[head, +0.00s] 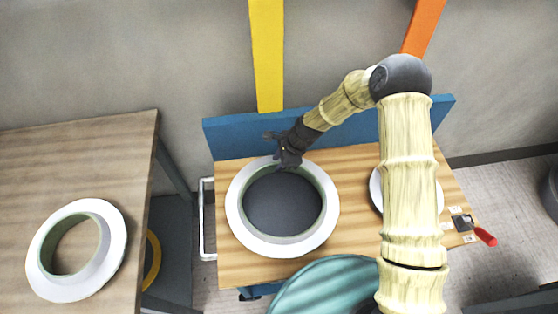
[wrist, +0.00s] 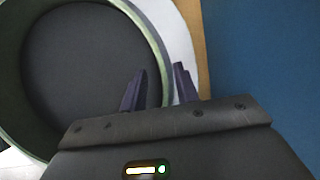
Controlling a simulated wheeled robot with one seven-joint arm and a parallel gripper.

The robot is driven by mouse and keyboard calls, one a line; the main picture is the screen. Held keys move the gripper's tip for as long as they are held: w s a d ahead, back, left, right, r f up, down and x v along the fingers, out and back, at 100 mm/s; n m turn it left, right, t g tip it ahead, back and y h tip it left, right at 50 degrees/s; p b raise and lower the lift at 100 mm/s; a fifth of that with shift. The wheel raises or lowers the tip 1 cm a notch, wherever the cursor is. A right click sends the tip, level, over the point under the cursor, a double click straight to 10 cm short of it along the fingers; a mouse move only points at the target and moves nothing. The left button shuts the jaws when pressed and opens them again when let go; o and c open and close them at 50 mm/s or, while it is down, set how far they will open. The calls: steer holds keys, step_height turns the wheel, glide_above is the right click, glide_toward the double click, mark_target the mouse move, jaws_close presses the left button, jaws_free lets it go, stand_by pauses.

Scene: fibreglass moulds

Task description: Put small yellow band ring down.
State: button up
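A large white ring (head: 237,217) with a pale green inner wall lies flat on the wooden top of the cart, around a dark grey surface. My gripper (head: 283,163) is at its far rim. In the wrist view my gripper's fingers (wrist: 159,90) stand apart, one on each side of the green wall (wrist: 152,50), with a gap visible beside the left finger. No yellow band shows on this ring. A yellow ring (head: 152,262) shows partly below the left table's edge, the rest hidden by the table.
A second white ring (head: 110,263) with a green inside lies on the left wooden table (head: 60,160). My arm partly hides a white round piece (head: 376,190) at the cart's right. A blue board (head: 230,137) stands behind the white ring. A teal round object (head: 325,285) is in front.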

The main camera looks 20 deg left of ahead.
steer(key=s+v, duration=0.1)
steer(key=v, duration=1.1)
steer(key=shift+w, duration=0.45)
steer(key=shift+a, duration=0.1)
steer(key=s+d+r+n+t+h, duration=0.1)
steer(key=s+d+r+n, duration=0.3)
steer(key=d, duration=0.6)
steer(key=s+d+r+n+t+h, duration=0.1)
steer(key=s+d+r+n, duration=0.3)
steer(key=d, duration=0.6)
steer(key=s+d+r+n+t+h, duration=0.1)
steer(key=s+d+r+n+h, duration=0.1)
steer(key=d, duration=0.8)
step_height(320, 180, up, 3)
steer(key=shift+s+f+n+t+h, duration=0.15)
steer(key=shift+s+n+t+h, duration=0.2)
steer(key=shift+s+n, duration=0.7)
